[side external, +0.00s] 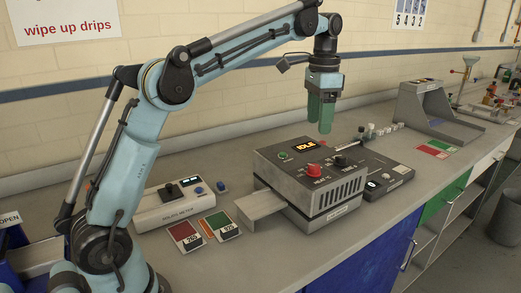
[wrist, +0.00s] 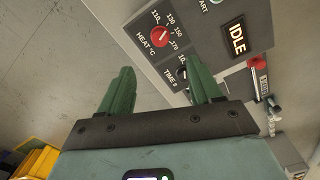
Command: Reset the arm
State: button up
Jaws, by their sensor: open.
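My gripper (side external: 320,120) hangs from the raised blue arm, fingers pointing down, above the back right part of the grey stenter dryer (side external: 330,205). In the wrist view its two green fingers (wrist: 160,92) stand apart with nothing between them. The dryer's display reads IDLE (side external: 306,146). Its top carries a red heat knob (side external: 314,170), a black time knob (side external: 341,160) and a green start button (side external: 283,156). The heat knob (wrist: 160,37) also shows in the wrist view, clear of the fingers. A flat tray (side external: 247,208) sticks out at the dryer's left.
A white meter box (side external: 180,203) and red (side external: 186,236) and green (side external: 221,225) cards lie left of the dryer. A dark device (side external: 385,180) stands right of it. A grey hooded stand (side external: 435,112) is farther back. The bench front between the cards and the dryer is bare.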

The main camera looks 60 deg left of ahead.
jog(key=s+d+f+n+t, duration=0.2)
jog(key=s+f, duration=0.4)
jog(key=s, duration=0.3)
jog(key=s+d+f+n+t, duration=0.2)
jog(key=s+f+t, duration=0.3)
jog(key=s, duration=0.4)
jog(key=shift+s+d+f+n, duration=0.3)
jog(key=shift+s+d+f, duration=0.05)
jog(key=shift+f, duration=0.5)
jog(key=shift+c, duration=0.2)
